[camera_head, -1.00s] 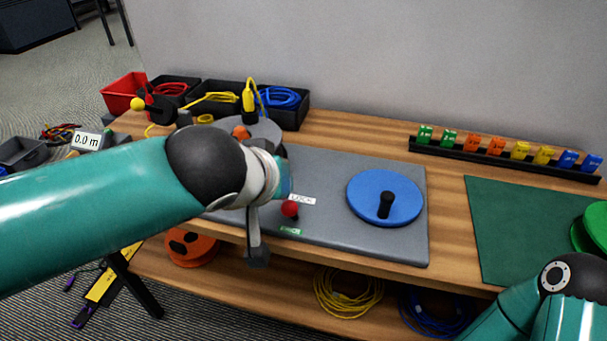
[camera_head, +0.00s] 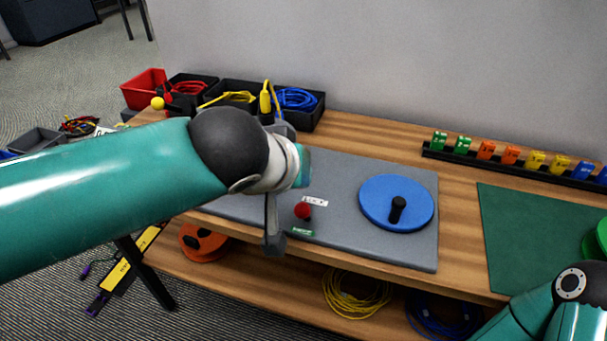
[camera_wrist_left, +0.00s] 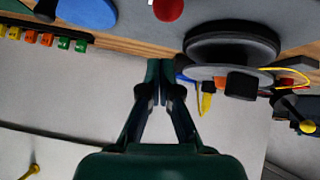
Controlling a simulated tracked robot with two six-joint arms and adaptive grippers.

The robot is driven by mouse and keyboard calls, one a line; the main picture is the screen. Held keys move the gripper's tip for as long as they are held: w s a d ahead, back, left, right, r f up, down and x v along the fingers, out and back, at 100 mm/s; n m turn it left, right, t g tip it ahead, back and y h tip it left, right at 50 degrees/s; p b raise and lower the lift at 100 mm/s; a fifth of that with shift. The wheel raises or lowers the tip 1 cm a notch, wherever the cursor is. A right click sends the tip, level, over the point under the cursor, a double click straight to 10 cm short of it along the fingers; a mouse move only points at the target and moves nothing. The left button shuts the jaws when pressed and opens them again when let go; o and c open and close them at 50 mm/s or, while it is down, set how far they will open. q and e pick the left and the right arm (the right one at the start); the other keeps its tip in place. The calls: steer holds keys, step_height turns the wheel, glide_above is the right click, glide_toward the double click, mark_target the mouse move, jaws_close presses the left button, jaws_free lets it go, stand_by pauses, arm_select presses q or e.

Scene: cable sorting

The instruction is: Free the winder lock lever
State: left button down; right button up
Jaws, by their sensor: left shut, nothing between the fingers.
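The lever's red ball knob (camera_head: 303,210) stands on the grey winder board (camera_head: 345,170), just below the white LOCK label (camera_head: 316,202) and above the green label (camera_head: 302,232). The knob also shows at the top edge of the left wrist view (camera_wrist_left: 168,9). My left gripper (camera_wrist_left: 166,66) is shut and empty, its fingertips apart from the knob in the wrist view. In the head view my left wrist hides the fingers and most of the grey winder disc. That disc (camera_wrist_left: 230,45) shows right of the fingers in the wrist view. My right gripper is out of frame.
A blue disc with a black handle (camera_head: 397,206) sits on the board's right. Cable bins (camera_head: 222,88) stand behind on the left. A rack of coloured tags (camera_head: 500,164) runs along the back. A green mat (camera_head: 525,235) lies right.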

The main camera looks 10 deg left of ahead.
arm_select(q)
steer(key=p+v, duration=0.2)
steer(key=v, duration=0.9)
steer(key=shift+w+a+r+p, duration=0.15)
steer(key=shift+a+r+p, duration=0.1)
steer(key=shift+p, duration=0.1)
